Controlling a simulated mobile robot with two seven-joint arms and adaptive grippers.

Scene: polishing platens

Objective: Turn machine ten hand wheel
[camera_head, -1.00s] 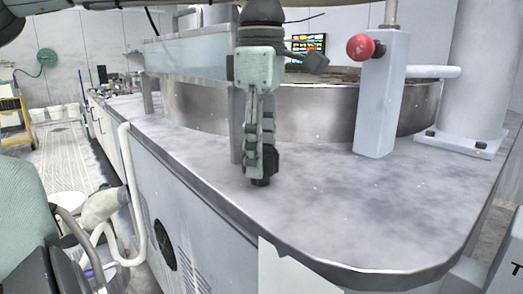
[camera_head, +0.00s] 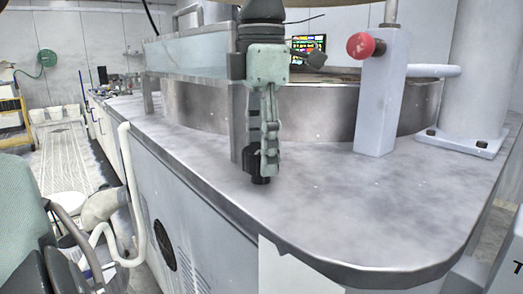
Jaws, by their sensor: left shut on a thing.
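My left gripper (camera_head: 264,150), pale green, reaches down from the top centre, over the near edge of the machine top. Its fingers are closed around a small black part (camera_head: 250,160) standing on the machine top, which looks like the hand wheel. Black shows beside the fingers on the left and just below them. Most of this part is hidden behind the fingers, so its full shape cannot be told. My right gripper is not in view.
A round metal basin (camera_head: 315,112) stands behind the gripper. A grey post (camera_head: 380,110) with a red knob (camera_head: 360,46) is to its right, near a thick white column (camera_head: 477,75). The machine's front right top (camera_head: 340,215) is bare.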

